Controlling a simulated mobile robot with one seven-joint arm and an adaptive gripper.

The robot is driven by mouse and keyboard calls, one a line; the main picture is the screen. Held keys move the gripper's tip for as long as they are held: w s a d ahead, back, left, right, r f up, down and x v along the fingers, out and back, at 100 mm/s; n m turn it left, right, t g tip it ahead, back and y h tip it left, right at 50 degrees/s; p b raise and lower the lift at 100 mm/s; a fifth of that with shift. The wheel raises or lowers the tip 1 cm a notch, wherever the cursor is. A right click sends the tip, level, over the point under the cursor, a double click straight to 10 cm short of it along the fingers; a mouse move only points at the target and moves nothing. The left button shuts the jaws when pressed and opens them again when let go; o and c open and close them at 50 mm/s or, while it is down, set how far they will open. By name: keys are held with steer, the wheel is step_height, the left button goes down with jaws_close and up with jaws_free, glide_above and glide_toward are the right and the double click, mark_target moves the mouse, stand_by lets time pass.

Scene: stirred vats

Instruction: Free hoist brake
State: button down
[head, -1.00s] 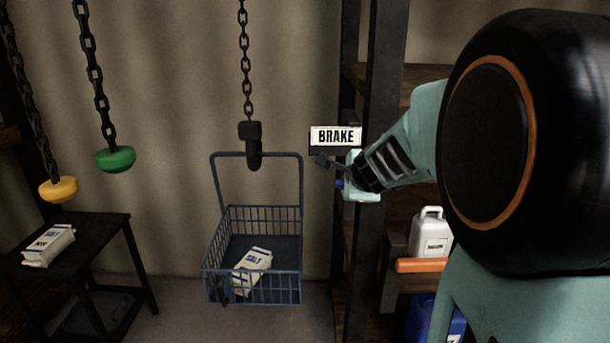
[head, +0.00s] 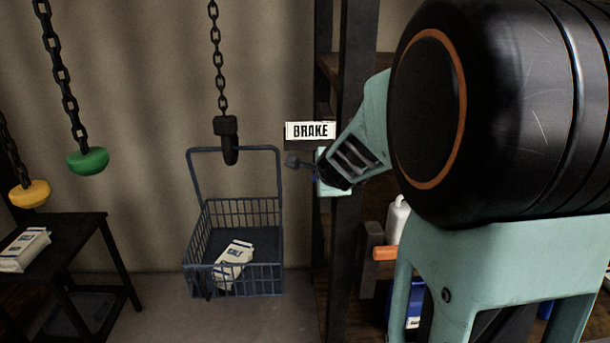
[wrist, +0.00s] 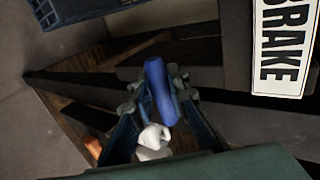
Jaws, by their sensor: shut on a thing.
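The white BRAKE sign (head: 310,130) is fixed by the dark post, right of the hanging basket. It also shows at the right of the wrist view (wrist: 283,45). Just below the sign, a dark lever part (head: 293,160) reaches toward my gripper (head: 326,174). In the wrist view, a blue grip (wrist: 158,88), which looks like the lever's handle, lies between the two fingers of my gripper (wrist: 160,98). The fingers are shut on it. My wrist hides part of the lever in the head view.
A wire basket (head: 236,281) with a white bag (head: 234,262) hangs from a chain hook (head: 229,140) to the left. Green (head: 87,161) and yellow (head: 30,194) weights hang farther left. The post (head: 352,90) and shelves stand close to my arm.

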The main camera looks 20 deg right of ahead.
steer(key=shift+d, duration=0.1)
steer(key=c, duration=1.8)
jaws_free()
steer(key=shift+c, duration=0.2)
steer(key=shift+f+b, duration=0.1)
steer(key=shift+b, duration=0.6)
steer(key=shift+y+b, duration=0.3)
steer(key=shift+b, duration=0.25)
